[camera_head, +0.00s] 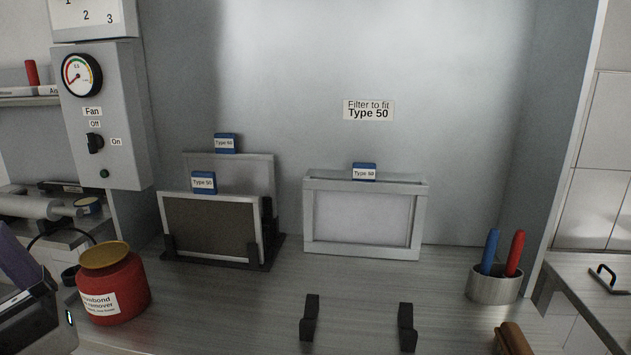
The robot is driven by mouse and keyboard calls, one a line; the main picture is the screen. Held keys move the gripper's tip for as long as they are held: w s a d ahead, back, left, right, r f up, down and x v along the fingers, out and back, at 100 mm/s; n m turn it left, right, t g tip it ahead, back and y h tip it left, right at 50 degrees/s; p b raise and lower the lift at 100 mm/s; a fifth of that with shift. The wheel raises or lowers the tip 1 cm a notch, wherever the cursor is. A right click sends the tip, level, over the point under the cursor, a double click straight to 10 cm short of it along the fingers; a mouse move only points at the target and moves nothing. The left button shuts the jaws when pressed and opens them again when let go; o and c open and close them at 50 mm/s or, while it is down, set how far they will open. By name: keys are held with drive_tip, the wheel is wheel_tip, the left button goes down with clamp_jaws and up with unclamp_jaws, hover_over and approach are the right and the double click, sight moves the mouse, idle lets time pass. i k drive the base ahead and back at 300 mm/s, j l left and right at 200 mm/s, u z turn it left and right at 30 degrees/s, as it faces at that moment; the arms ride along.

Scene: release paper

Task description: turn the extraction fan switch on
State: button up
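The extraction fan switch (95,143) is a black rotary knob on a grey control box (128,120) at the upper left. The label "Fan" sits above it, with "Off" just over the knob and "On" to its right. The knob looks roughly upright, toward "Off", though it is small. A small green lamp (104,173) below it looks dark. A round gauge (82,75) is above, its needle toward the lower left. I cannot make out my gripper in this view, and nothing visibly touches the knob.
A red jar (114,290) stands on the bench below the box. Black brackets (309,318) and a metal cup with handles (495,285) are to the right.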

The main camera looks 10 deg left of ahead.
sight(96, 142)
drive_tip(key=u, duration=1.25)
drive_tip(key=i+l+u, duration=0.1)
drive_tip(key=i+u, duration=0.4)
drive_tip(key=i, duration=0.3)
